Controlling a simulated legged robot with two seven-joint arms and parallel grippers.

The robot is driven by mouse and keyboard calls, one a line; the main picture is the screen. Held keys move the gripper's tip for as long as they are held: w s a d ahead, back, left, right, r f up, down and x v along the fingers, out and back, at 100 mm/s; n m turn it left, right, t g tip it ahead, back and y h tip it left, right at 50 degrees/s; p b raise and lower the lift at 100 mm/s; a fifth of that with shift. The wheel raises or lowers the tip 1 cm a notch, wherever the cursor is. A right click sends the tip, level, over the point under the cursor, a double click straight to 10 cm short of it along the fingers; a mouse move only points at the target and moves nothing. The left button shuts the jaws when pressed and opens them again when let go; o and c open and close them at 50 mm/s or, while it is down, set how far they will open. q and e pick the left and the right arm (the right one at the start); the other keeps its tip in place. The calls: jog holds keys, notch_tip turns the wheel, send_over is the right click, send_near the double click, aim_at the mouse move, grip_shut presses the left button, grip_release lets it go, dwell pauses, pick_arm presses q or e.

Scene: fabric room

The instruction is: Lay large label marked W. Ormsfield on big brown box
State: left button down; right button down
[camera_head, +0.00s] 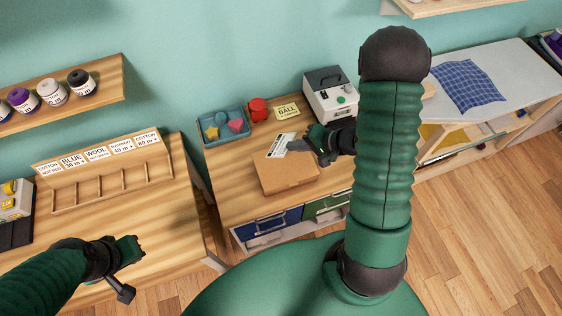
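The big brown box (289,178) lies flat and closed on the middle wooden table. A white label (279,146) with dark print is over the box's back edge; its name is too small to read. My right gripper (298,145) reaches in from the right, its fingers at the label's right edge, and appears shut on it. I cannot tell whether the label touches the box. My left gripper (133,268) is over the front of the left table, empty, its fingers apart.
A blue tray of coloured shapes (224,126), a red object (258,110), a yellow BALL card (287,111) and a grey-white machine (330,95) stand behind the box. A wooden label rack (112,187) stands on the left table. My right arm hides part of the right side.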

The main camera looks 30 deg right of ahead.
jog(key=f+b, duration=0.6)
jog(key=b, duration=0.1)
jog(key=shift+d+f, duration=0.2)
jog(key=shift+f, duration=0.15)
jog(key=shift+a+f, duration=0.1)
jog(key=shift+f, duration=0.95)
jog(key=c, duration=1.9)
grip_release()
